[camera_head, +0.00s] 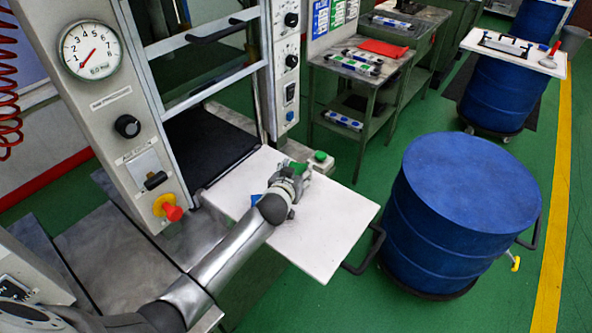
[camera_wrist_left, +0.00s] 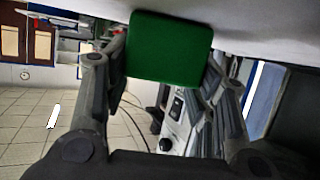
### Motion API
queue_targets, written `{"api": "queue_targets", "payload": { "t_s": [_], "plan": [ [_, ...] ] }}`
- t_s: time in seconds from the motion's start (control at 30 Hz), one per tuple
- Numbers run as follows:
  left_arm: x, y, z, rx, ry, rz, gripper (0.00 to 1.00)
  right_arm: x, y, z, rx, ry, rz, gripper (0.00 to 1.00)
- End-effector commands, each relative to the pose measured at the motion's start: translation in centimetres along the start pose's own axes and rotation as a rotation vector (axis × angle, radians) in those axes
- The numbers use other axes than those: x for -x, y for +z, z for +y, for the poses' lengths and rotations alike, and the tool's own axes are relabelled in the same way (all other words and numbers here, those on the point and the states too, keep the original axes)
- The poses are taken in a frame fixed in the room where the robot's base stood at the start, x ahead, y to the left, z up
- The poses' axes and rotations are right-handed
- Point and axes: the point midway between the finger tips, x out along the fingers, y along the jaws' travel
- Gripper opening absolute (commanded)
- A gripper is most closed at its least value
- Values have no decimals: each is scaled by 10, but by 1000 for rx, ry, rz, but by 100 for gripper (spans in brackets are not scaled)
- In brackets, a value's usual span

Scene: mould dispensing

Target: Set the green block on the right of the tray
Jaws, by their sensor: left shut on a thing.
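My left gripper (camera_head: 296,176) is over the far part of the white tray (camera_head: 325,240), with the arm coming in from the lower left. It is shut on the green block (camera_wrist_left: 170,48), which fills the space between the fingertips in the left wrist view. In the head view only a bit of the green block (camera_head: 298,168) shows past the fingers. The block is close to the pale surface at the top of the wrist view; I cannot tell whether it touches. A small blue piece (camera_head: 254,200) shows on the tray, partly hidden by my arm. My right gripper is not in view.
The machine frame with a gauge (camera_head: 90,50) stands at the left. A green button box (camera_head: 320,160) is just beyond the tray's far edge. A blue drum (camera_head: 460,210) stands to the right, near the tray's black handle (camera_head: 368,252). The tray's near right part is clear.

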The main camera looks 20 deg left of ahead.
Motion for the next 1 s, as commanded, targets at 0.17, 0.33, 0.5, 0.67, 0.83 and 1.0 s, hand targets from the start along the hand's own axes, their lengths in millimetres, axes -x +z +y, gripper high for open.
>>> {"api": "queue_targets", "payload": {
  "t_s": [0.17, 0.33, 0.5, 0.67, 0.83, 1.0],
  "plan": [
    [0, -3, 0, 0, 2, 8, 3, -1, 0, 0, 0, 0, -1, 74],
    [-1, 2, 0, 0, 0, 0, 59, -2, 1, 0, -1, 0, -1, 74],
    [-1, 2, 0, 0, 0, 0, 74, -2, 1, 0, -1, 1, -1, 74],
    [-1, 2, 0, 0, 0, 0, 74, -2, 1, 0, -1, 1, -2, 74],
    [0, -1, 0, -1, 0, 1, 74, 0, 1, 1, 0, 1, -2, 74],
    [12, 0, 0, -1, 0, 1, 74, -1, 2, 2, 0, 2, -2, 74]
  ]
}}
